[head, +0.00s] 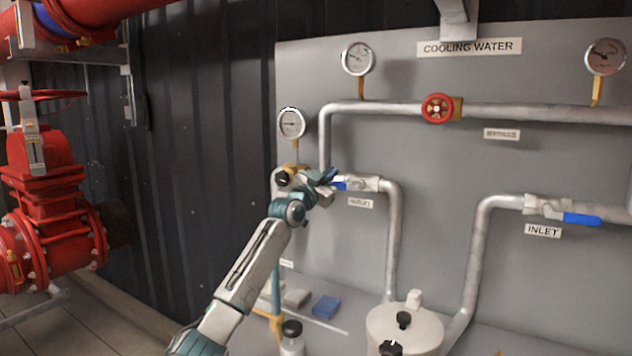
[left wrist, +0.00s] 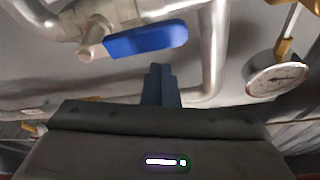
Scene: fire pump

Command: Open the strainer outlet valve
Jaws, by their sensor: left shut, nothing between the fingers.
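The outlet valve (head: 365,184) is a metal valve on the grey panel, above a small label that is hard to read. Its blue lever (head: 340,183) points left in the head view, partly behind my left gripper. In the left wrist view the blue lever (left wrist: 146,40) lies just beyond my fingertips, with the valve body (left wrist: 100,15) at its left end. My left gripper (head: 328,177) is shut and empty. Its closed fingers (left wrist: 159,84) show below the lever, and I see no clear contact. My right gripper is not in view.
A gauge (head: 292,124) and brass fitting stand close to the left gripper. The inlet valve's blue lever (head: 582,220) is at the right, and a red bypass wheel (head: 437,108) sits above. The strainer pot (head: 405,330) stands below. Red pump piping (head: 50,215) is far left.

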